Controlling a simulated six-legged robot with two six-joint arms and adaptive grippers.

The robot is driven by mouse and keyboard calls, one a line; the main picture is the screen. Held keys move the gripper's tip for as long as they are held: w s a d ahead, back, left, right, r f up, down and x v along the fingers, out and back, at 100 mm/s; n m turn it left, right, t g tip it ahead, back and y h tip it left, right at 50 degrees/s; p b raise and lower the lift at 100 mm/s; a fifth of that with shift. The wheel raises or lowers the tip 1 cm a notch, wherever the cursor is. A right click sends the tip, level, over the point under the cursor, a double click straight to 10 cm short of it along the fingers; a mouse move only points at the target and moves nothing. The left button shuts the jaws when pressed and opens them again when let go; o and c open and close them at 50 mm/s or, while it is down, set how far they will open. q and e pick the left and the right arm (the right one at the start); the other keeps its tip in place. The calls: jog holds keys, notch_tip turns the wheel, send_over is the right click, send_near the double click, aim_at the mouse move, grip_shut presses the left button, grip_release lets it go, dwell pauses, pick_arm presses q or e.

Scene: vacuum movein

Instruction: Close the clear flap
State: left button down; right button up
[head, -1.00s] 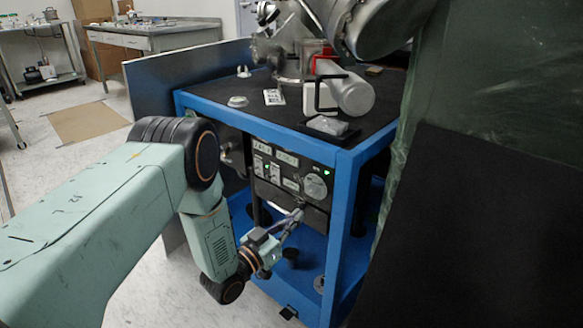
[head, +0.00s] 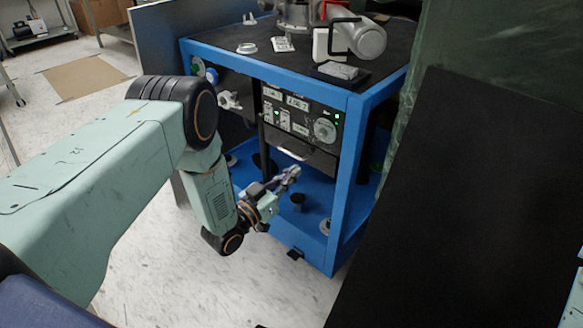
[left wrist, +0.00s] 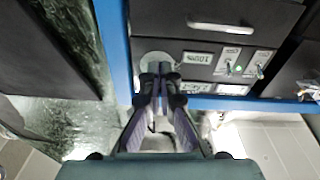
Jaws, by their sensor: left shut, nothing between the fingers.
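I cannot make out a clear flap in either view. The black control panel (head: 297,122), with labels, green lights, switches and a round dial (head: 325,130), is set in the front of the blue-framed cart (head: 347,150). A pale handle (head: 291,154) is on the dark front below it. My left gripper (head: 294,170) is shut and empty, in front of the cart and just below the handle in the picture. In the left wrist view the panel appears upside down, with the handle (left wrist: 220,27) at the top. My left fingertips (left wrist: 160,70) partly cover the dial there. My right gripper is out of view.
A white bottle-like part (head: 365,40) and small items lie on the cart's black top. The blue lower shelf (head: 305,225) holds a small black cup (head: 298,201). A large black panel (head: 470,200) stands at the right. The floor at left is mostly clear.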

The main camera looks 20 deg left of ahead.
pick_arm(q)
notch_tip(320, 180, down, 8)
jog(key=s, duration=0.1)
jog(key=shift+s+a, duration=0.4)
jog(key=s+a+f+n+g+y, duration=0.25)
jog(key=s+f+g+y, duration=0.4)
jog(key=s+f, duration=0.65)
jog(key=s+d+f+g, duration=0.1)
jog(key=s+f+g, duration=0.3)
jog(key=s, duration=0.5)
jog(key=s+d+r+n+g, duration=0.1)
jog(key=s+r+g, duration=0.35)
jog(key=s, duration=0.55)
jog(key=s+r+n+g, duration=0.1)
jog(key=s+r+g, duration=0.35)
jog(key=s, duration=0.45)
notch_tip(320, 180, up, 14)
jog(key=w+t+p, duration=0.1)
jog(key=p, duration=1.1)
jog(key=shift+w+r+m, duration=0.25)
jog(key=shift+w+m, duration=0.1)
